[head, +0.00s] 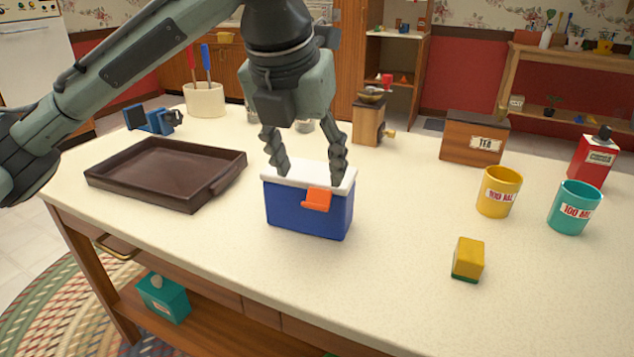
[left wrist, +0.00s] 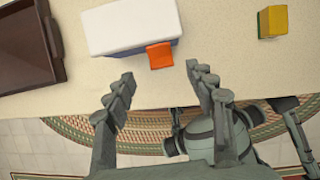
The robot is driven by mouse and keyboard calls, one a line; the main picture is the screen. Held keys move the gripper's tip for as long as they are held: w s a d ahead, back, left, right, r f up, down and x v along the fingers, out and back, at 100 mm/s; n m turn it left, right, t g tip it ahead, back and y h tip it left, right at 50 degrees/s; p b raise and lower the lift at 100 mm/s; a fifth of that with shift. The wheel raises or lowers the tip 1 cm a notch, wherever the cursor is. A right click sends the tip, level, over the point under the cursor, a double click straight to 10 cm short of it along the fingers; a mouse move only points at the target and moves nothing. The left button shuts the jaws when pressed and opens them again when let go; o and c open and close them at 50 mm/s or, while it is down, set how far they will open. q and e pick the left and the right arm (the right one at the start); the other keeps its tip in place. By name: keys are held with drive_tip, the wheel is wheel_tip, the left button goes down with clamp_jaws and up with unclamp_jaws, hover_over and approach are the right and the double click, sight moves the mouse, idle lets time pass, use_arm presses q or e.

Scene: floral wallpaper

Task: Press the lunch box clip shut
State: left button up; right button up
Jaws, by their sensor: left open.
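The lunch box (head: 300,215) has a blue body and a white lid (head: 320,175) and stands upright on the counter. Its orange clip (head: 317,199) is on the front face near the lid's edge and sticks outward. My left gripper (head: 308,176) is open, above and around the lid's back part in the head view, pointing down. In the left wrist view the white lid (left wrist: 130,25) and orange clip (left wrist: 160,55) lie beyond the open fingertips (left wrist: 160,75), and nothing is between the fingers. My right gripper is not clearly in view.
A brown tray (head: 165,172) lies left of the box. A yellow-green block (head: 468,259), a yellow mug (head: 499,191) and a teal mug (head: 574,207) stand to the right. A tea box (head: 474,138) and grinder (head: 369,122) are behind. The counter in front is clear.

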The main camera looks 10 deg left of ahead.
sight(315, 203)
use_arm(q)
drive_tip(key=x, duration=0.6)
drive_tip(key=shift+s+f+b, duration=0.1)
drive_tip(key=shift+f+b, duration=0.05)
drive_tip(key=shift+b, duration=0.15)
drive_tip(key=shift+f, duration=0.35)
use_arm(e)
drive_tip(key=shift+s+r, duration=0.65)
drive_tip(key=shift+r, duration=0.2)
drive_tip(key=shift+d, duration=0.1)
use_arm(q)
drive_tip(key=shift+c, duration=0.5)
